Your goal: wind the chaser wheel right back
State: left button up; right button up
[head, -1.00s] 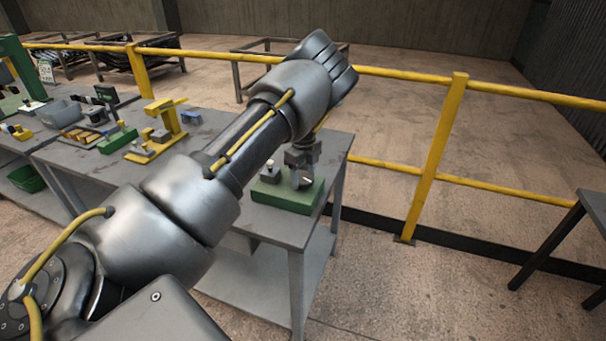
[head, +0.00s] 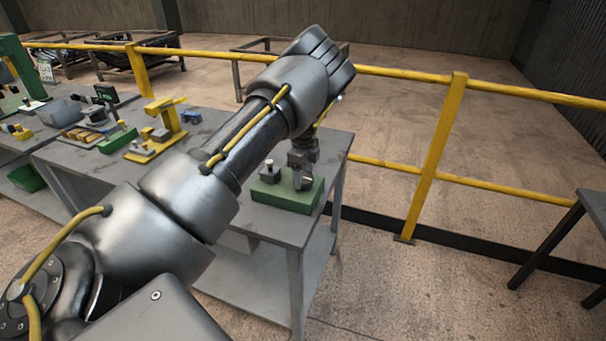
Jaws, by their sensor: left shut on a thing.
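My left arm comes in from the left and reaches over the table. My left gripper (head: 301,172) points down at the right end of the table, at a fixture with a green base (head: 288,193). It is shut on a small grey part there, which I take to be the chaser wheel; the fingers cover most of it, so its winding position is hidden. A small grey block with a knob (head: 269,172) stands on the same green base, left of the gripper. My right gripper is not in view.
The grey table (head: 215,135) also bears a yellow stand (head: 165,118), a small blue part (head: 191,117) and a grey bin (head: 59,113) farther left. A yellow railing (head: 437,155) runs behind. Another dark table (head: 592,205) stands at the right edge.

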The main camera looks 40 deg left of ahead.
aim_at(303, 177)
pick_arm(q)
jog(key=o, duration=1)
jog(key=shift+c, duration=0.2)
notch_tip(303, 177, up, 11)
jog(key=b, duration=0.1)
jog(key=shift+b, duration=0.35)
jog(key=shift+s+a+f, duration=0.1)
